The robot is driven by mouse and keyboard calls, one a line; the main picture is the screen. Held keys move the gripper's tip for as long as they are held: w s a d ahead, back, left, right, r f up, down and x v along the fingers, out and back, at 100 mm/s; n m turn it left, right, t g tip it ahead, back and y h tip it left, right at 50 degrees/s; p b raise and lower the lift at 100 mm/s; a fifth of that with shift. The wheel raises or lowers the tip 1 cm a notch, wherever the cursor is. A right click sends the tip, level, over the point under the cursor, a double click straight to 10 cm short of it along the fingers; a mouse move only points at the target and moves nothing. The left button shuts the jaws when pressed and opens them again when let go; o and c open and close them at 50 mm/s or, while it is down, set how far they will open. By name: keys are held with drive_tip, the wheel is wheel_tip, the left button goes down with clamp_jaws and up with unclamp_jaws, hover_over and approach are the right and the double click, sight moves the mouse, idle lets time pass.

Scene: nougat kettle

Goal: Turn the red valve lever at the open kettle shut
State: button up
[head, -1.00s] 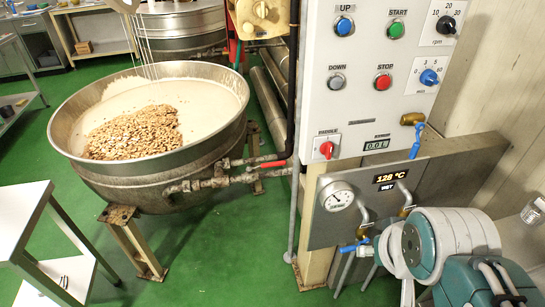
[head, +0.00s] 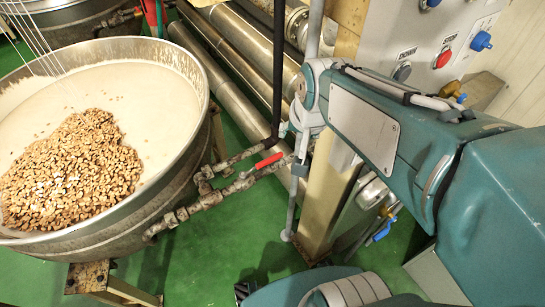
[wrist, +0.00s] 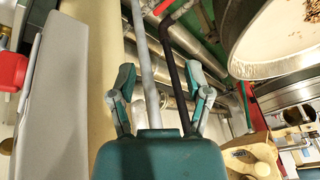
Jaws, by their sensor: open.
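The open kettle (head: 190,125) stands at the left in the head view, with pale mass and nuts inside. Its rim also shows in the wrist view (wrist: 238,62). The red valve lever (head: 268,160) sits on the pipework right of the kettle and lies roughly along the pipe. A red piece at the top of the wrist view, probably this lever (wrist: 180,12), lies beyond the fingers. My gripper (wrist: 161,75) is open and empty, with a grey upright pipe and a dark pipe seen between its fingers. In the head view its fingers are hard to make out, above and right of the lever.
The control panel (head: 385,30) stands at the upper right, on a beige post (head: 325,195). A dark upright pipe (head: 278,70) and a grey upright pipe (head: 291,205) stand close to the lever. Large steel pipes (head: 225,75) run behind. Green floor (head: 245,235) is open below.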

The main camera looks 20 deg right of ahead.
drive_tip(key=w+a+f+m, duration=0.1)
drive_tip(key=w+f+m, duration=0.15)
drive_tip(key=w, duration=0.35)
drive_tip(key=m+g, duration=0.3)
drive_tip(key=m, duration=0.5)
hover_over(272, 157)
drive_tip(key=s, duration=0.2)
wheel_tip(272, 157, down, 20)
drive_tip(key=shift+n+t, duration=0.25)
drive_tip(key=shift+t, duration=0.05)
drive_tip(key=f, duration=0.3)
drive_tip(key=w+f, duration=0.1)
drive_tip(key=f, duration=0.2)
drive_tip(key=w+f, duration=0.1)
drive_tip(key=f, duration=0.3)
drive_tip(key=shift+f, duration=0.1)
clamp_jaws()
